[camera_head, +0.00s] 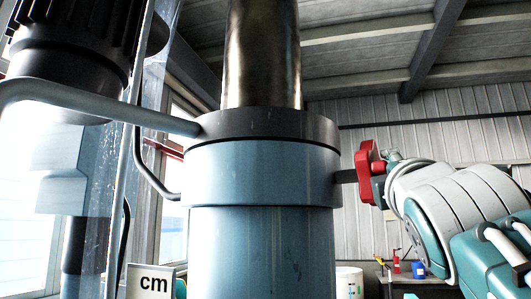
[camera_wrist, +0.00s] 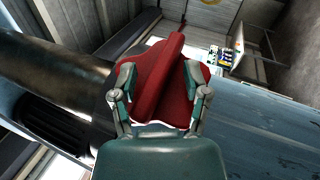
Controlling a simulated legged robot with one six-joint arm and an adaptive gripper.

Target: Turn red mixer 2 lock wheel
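The red lock wheel (camera_head: 366,172) sits on a short dark stem at the right side of the blue-grey column collar. In the wrist view the red wheel (camera_wrist: 160,78) fills the middle, with a raised ridge running across it at a tilt. My gripper (camera_head: 386,166) is at the wheel's right side, facing it. In the wrist view the fingers of my gripper (camera_wrist: 158,76) are spread apart, one on each side of the ridge. Whether either finger touches the wheel is unclear.
The blue-grey column (camera_head: 262,240) stands in the middle, with a dark metal shaft (camera_head: 262,55) above it. A grey pipe (camera_head: 95,103) crosses at the left. A bench with a red extinguisher-like item (camera_head: 396,262) and a blue container (camera_head: 419,269) is in the background.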

